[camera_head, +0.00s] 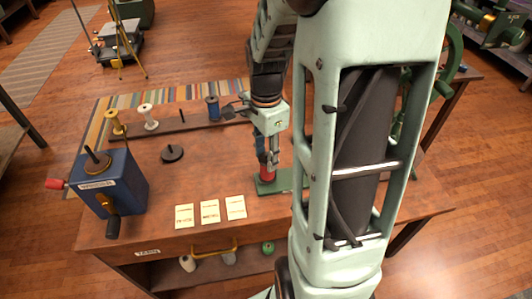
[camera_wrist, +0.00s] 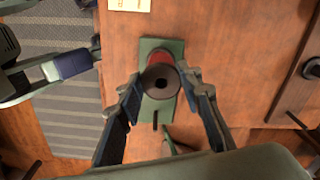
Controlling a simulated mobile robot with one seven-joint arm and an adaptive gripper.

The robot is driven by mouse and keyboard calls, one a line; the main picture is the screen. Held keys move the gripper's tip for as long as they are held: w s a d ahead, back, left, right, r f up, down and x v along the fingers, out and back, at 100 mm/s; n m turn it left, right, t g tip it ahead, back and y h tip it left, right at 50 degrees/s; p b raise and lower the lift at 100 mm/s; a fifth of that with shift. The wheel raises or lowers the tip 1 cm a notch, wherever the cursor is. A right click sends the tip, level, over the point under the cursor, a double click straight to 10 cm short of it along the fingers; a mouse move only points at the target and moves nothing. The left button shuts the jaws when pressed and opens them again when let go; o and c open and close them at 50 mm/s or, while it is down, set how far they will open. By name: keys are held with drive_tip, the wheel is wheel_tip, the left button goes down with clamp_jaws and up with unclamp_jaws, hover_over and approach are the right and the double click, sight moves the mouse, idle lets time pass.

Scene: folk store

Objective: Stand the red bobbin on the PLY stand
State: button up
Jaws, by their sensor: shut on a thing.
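My gripper (camera_head: 268,158) points down over the front middle of the table and is shut on the red bobbin (camera_head: 267,174). The bobbin is upright above the green base of a stand (camera_head: 264,187). In the wrist view the bobbin (camera_wrist: 160,82) shows its dark round top with a centre hole, and the fingers flank it. The green base (camera_wrist: 150,45) lies beneath it, and a dark upright piece shows near its lower end. I cannot tell whether the bobbin touches the base. No PLY lettering is readable on the stand.
A dark rack (camera_head: 180,129) at the back holds yellow, white and blue bobbins, with a bare peg. A blue box with a crank (camera_head: 117,190) stands at left. A dark spindle disc (camera_head: 172,153) and three cream cards (camera_head: 210,211) lie on the table (camera_head: 150,236).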

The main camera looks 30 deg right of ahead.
drive_tip(key=shift+f+b, duration=0.55)
drive_tip(key=shift+f, duration=0.3)
drive_tip(key=o, duration=1)
drive_tip(key=shift+o, duration=0.2)
drive_tip(key=shift+r, duration=0.1)
wheel_tip(320, 180, up, 12)
